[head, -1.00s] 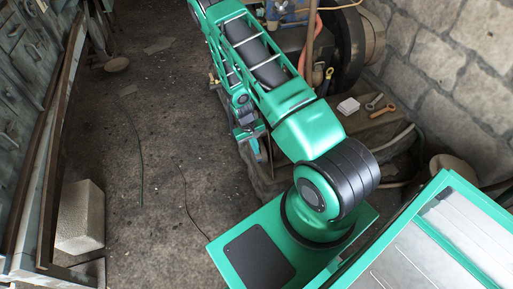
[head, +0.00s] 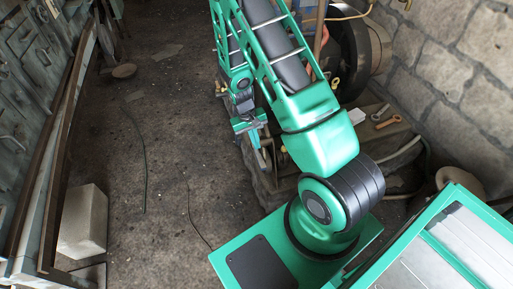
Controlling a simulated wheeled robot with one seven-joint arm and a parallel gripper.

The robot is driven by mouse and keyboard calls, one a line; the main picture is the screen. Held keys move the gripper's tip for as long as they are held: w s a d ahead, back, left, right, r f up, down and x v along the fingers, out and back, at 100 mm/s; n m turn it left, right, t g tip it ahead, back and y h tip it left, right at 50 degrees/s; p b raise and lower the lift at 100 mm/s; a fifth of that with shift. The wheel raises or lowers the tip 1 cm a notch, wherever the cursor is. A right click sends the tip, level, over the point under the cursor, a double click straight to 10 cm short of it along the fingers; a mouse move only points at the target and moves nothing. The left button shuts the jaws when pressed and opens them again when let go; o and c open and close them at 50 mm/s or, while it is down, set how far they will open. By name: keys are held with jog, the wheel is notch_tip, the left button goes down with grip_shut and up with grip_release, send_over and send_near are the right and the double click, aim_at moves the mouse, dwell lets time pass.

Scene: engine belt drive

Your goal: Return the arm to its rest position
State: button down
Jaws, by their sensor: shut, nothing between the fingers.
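My green arm (head: 318,140) rises from the base at the lower right and reaches up past the top edge of the head view. Its far part folds back down beside the latticed link. My gripper (head: 252,127) shows small at the end of that folded part, pointing down, left of the latticed link. It is shut and empty, beside the left edge of the engine stand, apart from the floor. The arm hides much of the engine, and the belt cannot be made out.
A dark wheel (head: 351,45) stands behind the arm. Wrenches (head: 388,122) and a white block (head: 356,116) lie on the stand. A stone wall (head: 455,75) bounds the right. A pale block (head: 84,222) and cabinets (head: 25,75) are left.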

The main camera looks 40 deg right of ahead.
jog(key=shift+r, duration=0.4)
jog(key=s+d+r+m, duration=0.15)
jog(key=s+r, duration=0.25)
jog(key=r, duration=0.7)
jog(key=s+d+r, duration=0.2)
jog(key=s+r, duration=0.1)
jog(key=r, duration=0.7)
jog(key=s+a+r+m+t+y, duration=0.1)
jog(key=s+r, duration=0.6)
jog(key=s, duration=0.2)
jog(key=s+a+r+m+y, duration=0.1)
jog(key=s+a+r, duration=0.1)
jog(key=s+r, duration=0.4)
jog(key=s, duration=0.4)
jog(key=shift+s+r+t, duration=0.2)
jog(key=shift+r+t, duration=0.2)
